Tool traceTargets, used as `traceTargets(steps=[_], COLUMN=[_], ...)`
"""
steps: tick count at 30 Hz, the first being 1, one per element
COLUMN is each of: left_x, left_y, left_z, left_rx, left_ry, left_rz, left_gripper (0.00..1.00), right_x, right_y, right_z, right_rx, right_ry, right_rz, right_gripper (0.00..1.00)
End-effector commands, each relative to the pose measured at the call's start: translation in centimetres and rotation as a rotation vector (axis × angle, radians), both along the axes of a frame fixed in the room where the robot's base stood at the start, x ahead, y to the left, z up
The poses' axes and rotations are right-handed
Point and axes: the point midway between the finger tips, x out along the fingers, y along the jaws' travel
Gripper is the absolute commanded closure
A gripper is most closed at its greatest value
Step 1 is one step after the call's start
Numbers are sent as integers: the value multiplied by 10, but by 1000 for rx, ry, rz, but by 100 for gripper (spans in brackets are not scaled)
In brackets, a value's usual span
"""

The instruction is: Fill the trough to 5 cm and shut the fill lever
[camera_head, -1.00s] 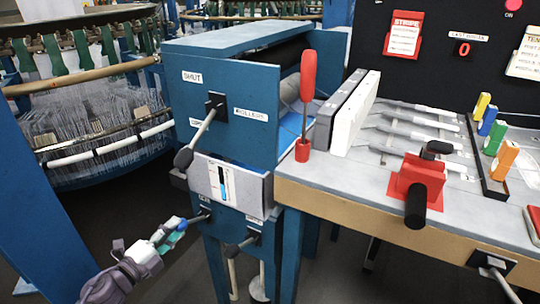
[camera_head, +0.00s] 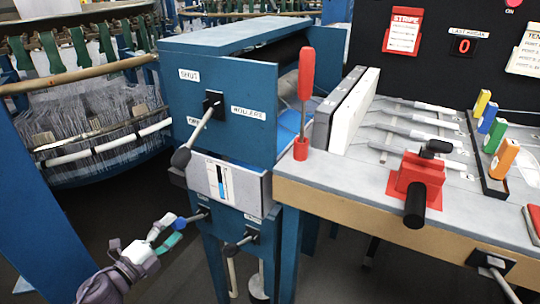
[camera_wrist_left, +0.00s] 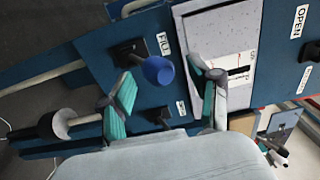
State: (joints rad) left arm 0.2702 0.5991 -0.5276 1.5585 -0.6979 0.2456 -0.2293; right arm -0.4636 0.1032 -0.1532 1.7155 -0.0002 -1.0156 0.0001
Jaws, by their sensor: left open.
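The grey trough (camera_head: 252,188) sits low on the blue cabinet, with a white gauge (camera_head: 211,180) on its front. The gauge shows a blue column; its number marks are too small to read. The fill lever has a blue knob (camera_head: 181,222) and comes out below the trough. In the left wrist view the knob (camera_wrist_left: 158,70) is beside a FILL label (camera_wrist_left: 163,43). My left gripper (camera_head: 170,232) is open at the knob. Its teal-padded fingers (camera_wrist_left: 166,98) stand on either side, apart from the knob in the wrist view. My right gripper is out of view.
A second lever (camera_head: 238,245) is just right of the fill lever. A dark-knobbed rollers lever (camera_head: 196,135) hangs above the trough. The workbench (camera_head: 330,186) with a red clamp (camera_head: 414,185) is at right. The circular loom (camera_head: 85,110) is behind at left.

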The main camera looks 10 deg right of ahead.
Motion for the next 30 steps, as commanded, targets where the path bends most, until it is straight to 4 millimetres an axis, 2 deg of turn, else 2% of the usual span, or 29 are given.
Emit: traceTargets(steps=[6, 12, 25, 28, 30], left_x=[-28, -50, -55, -54, -54], left_y=[21, 37, 43, 47, 56], left_z=[-2, -2, -3, -16, -39], left_rx=[1, 1, -5, -65, -152], left_ry=[4, 4, 8, 67, 160], left_rz=[-1, -1, 7, 77, 187], left_gripper=[38, 38, 38, 38, 38], right_x=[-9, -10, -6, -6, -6], right_y=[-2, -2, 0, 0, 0], right_z=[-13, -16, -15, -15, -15], right_rx=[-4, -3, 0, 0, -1], right_ry=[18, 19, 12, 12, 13], right_rz=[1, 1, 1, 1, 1], right_gripper=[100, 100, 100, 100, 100])
